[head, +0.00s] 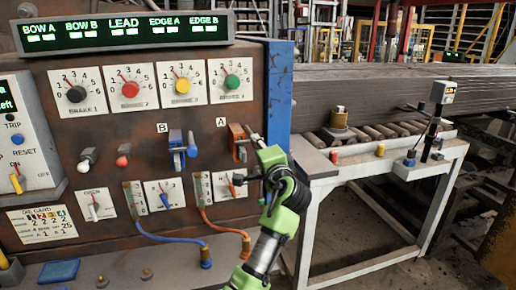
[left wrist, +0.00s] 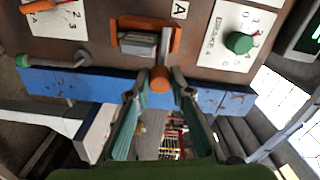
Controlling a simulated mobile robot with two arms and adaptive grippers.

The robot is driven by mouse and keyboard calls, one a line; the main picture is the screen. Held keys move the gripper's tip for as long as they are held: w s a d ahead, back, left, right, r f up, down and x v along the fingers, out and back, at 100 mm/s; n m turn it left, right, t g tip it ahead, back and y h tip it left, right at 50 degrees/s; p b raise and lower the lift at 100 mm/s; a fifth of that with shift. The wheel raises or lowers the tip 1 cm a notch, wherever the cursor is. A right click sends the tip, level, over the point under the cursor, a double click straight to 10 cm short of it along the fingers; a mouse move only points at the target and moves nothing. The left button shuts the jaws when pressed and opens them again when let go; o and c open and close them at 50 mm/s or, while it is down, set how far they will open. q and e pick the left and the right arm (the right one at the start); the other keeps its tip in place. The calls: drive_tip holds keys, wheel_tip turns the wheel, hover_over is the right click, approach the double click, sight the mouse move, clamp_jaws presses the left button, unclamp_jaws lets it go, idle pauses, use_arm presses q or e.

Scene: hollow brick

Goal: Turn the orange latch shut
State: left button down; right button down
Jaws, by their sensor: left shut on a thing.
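The orange latch (head: 237,138) sits on the brown panel under the label A, near the panel's right edge. In the left wrist view its orange bracket (left wrist: 128,41) is mounted on the panel, with a handle ending in a round orange knob (left wrist: 160,79). My left gripper (head: 254,141) reaches it from the lower right. In the left wrist view its fingers (left wrist: 158,92) are closed around the knob end, one on each side. In the head view the gripper partly hides the handle. My right gripper is not in view.
A blue latch (head: 178,149) under label B is to the left. Dials, including a green one (head: 232,82), sit above. An orange cable (head: 206,224) hangs below. The panel's blue edge (head: 279,88) and a white-framed roller table (head: 331,170) are to the right.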

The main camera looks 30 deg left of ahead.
use_arm(q)
drive_tip(key=shift+f, duration=0.15)
drive_tip(key=c, duration=2.1)
unclamp_jaws()
drive_tip(key=v, duration=1.2)
